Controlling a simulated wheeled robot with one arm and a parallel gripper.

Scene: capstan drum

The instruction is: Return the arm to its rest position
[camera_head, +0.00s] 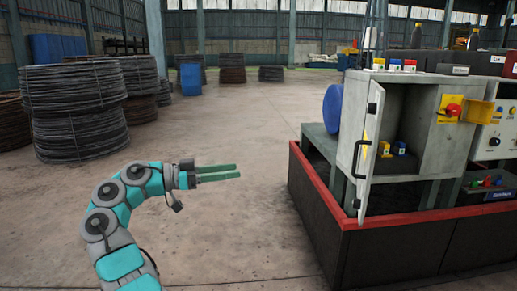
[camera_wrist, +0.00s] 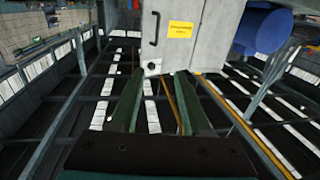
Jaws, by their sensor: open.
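My gripper (camera_head: 238,172) is open and empty at the end of my teal and grey arm, left of the middle in the head view. Its two green fingers point right across free air toward the cabinet. In the wrist view the two fingers of my gripper (camera_wrist: 160,85) stand apart with nothing between them. A grey cabinet (camera_head: 437,105) stands to the right of the gripper, clear of it. Its door (camera_head: 368,145) stands open. The cabinet's grey panel also shows in the wrist view (camera_wrist: 210,40), with a black handle and a yellow label.
A red-edged dark base (camera_head: 390,255) surrounds the cabinet. A blue drum (camera_head: 332,108) sits left of the door. Cable coils (camera_head: 75,110) are stacked at the left, and a blue barrel (camera_head: 190,79) stands at the back. The concrete floor between is clear.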

